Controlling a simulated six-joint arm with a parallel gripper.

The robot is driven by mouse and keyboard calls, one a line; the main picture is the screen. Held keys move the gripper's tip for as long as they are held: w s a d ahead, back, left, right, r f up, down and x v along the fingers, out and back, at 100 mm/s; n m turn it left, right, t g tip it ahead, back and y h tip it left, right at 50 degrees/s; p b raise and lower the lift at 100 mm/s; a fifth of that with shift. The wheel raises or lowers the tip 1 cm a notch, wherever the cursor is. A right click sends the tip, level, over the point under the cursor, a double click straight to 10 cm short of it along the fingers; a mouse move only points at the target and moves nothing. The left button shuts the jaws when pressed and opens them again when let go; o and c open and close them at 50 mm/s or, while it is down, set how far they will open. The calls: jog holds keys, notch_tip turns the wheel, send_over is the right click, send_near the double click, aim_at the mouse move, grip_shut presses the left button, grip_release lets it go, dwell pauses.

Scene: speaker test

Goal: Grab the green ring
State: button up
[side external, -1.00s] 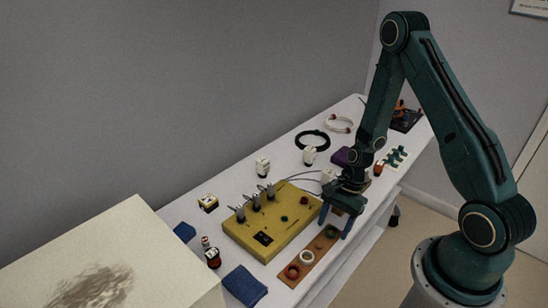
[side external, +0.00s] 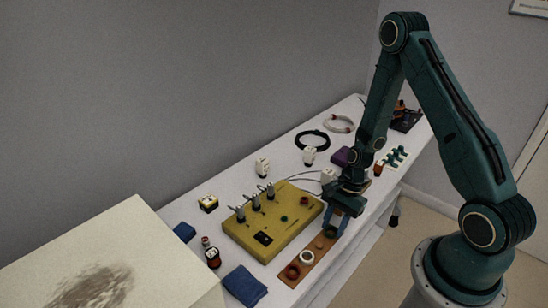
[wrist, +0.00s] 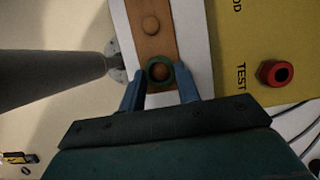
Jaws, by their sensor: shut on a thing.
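The green ring (wrist: 151,81) shows in the wrist view at the end of a brown wooden strip (wrist: 168,45). A round wooden peg (wrist: 160,72) shows through its middle. I cannot tell whether the ring rests on the strip or is slightly above it. My gripper (wrist: 160,84) has its two blue fingers on either side of the ring and is shut on it. In the side view my gripper (side external: 334,229) is low over the far end of the strip (side external: 318,265) and mostly hides the ring.
The yellow box (side external: 262,236) with several posts and a red knob (wrist: 275,73) stands close beside the strip. A white ring (side external: 306,257) and a red ring (side external: 292,272) sit farther along it. A blue cloth (side external: 244,286) lies nearby. The white table's edge is close.

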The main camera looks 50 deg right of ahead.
jog(key=shift+r, duration=0.2)
notch_tip(320, 180, up, 20)
jog(key=shift+f, duration=0.15)
dwell(1.0)
dwell(0.5)
